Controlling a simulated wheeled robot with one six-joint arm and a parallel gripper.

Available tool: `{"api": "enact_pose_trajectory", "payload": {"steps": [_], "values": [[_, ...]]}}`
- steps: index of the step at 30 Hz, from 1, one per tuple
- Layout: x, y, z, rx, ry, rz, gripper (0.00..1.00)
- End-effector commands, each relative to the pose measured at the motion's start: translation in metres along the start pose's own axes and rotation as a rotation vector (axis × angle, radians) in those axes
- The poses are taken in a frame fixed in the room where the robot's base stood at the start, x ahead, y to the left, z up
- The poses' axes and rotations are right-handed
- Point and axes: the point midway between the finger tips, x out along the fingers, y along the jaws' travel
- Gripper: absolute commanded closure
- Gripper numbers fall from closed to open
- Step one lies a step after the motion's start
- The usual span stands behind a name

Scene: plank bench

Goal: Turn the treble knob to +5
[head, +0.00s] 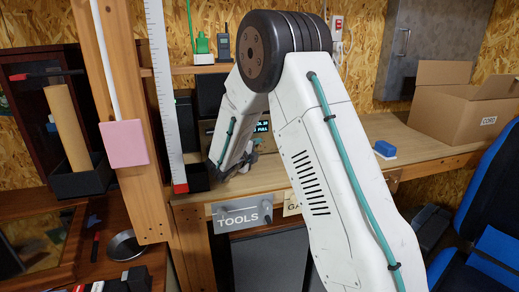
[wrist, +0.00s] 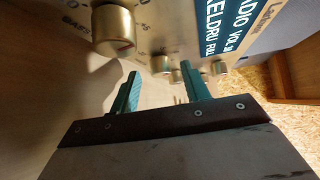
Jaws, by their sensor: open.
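In the wrist view a gold radio panel (wrist: 150,20) fills the top, with several brass knobs. A large brass knob (wrist: 114,30) is nearest, at the upper left, with small tick numbers and lettering beside it. A smaller brass knob (wrist: 160,65) shows beyond my fingertips, with others to its right. I cannot read which knob is the treble. My gripper (wrist: 160,72) is open, its two teal fingers apart and pointing at the panel, with nothing seen between them. In the head view my gripper (head: 248,157) is at the bench's back, and my arm hides most of the radio.
In the wrist view a dark display (wrist: 225,30) shows volume text. In the head view a cardboard box (head: 475,105) and a blue block (head: 385,149) are on the bench (head: 415,145) at right. A wooden post (head: 130,150) and a white ruler (head: 160,80) stand left of my gripper.

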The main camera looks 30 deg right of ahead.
Motion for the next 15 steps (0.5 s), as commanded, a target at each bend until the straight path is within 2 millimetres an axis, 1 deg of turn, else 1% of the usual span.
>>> {"api": "enact_pose_trajectory", "payload": {"steps": [3, 10, 11, 12, 14, 15], "values": [[0.0073, -0.0005, -0.0009, 0.001, 0.001, 0.0, 0.54], [0.0095, -0.0011, -0.0022, 0.002, 0.003, 0.0, 0.54], [0.0096, -0.0011, -0.0023, 0.002, 0.003, 0.0, 0.56], [0.0097, -0.0011, -0.0025, 0.002, 0.004, 0.0, 0.67], [0.0098, -0.0012, -0.0027, 0.002, 0.004, 0.0, 0.84], [0.0099, -0.0012, -0.0027, 0.002, 0.004, 0.0, 0.95]]}}
